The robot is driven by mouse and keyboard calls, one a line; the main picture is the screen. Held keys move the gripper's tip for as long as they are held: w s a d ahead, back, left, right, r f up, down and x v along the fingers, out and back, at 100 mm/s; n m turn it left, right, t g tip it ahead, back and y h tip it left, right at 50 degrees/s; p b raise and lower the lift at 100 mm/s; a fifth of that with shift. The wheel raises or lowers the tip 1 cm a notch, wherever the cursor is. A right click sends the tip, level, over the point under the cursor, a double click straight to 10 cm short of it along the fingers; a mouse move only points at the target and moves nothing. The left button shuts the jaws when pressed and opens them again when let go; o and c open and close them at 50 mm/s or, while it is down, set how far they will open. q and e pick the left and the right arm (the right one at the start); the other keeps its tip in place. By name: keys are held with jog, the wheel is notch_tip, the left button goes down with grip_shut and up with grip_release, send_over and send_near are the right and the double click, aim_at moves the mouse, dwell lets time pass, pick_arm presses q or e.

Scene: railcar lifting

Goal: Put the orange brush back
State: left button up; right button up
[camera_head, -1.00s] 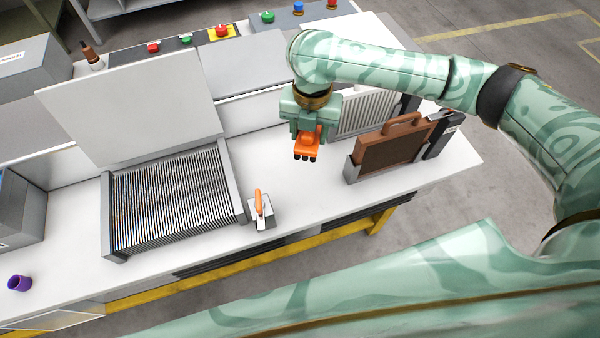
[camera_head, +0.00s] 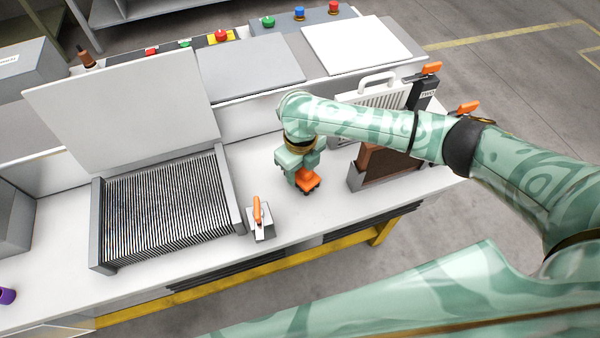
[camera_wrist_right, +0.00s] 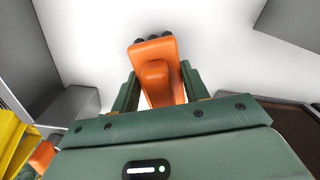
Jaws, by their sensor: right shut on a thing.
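My right gripper (camera_head: 300,172) is shut on the orange brush (camera_head: 309,182) over the white worktop, between the ribbed rack and the brown panel. The brush hangs below the fingers with its dark bristles close to the worktop; I cannot tell whether they touch it. In the right wrist view the orange brush (camera_wrist_right: 155,55) sits between the two green fingers of the right gripper (camera_wrist_right: 155,90), above bare white surface. My left gripper is out of view.
A ribbed rack (camera_head: 238,205) with a raised lid stands left. A small grey block with an orange lever (camera_head: 257,212) stands near the front edge. The brown panel with its holder (camera_head: 385,165) and a white handled grille (camera_head: 372,95) stand right. Worktop around the brush is clear.

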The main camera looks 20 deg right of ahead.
jog(key=shift+f, duration=0.7)
jog(key=shift+r, duration=0.1)
jog(key=o, duration=1)
jog(key=shift+c, duration=0.2)
notch_tip(320, 180, up, 12)
jog(key=p, duration=0.4)
jog(key=shift+p, duration=0.3)
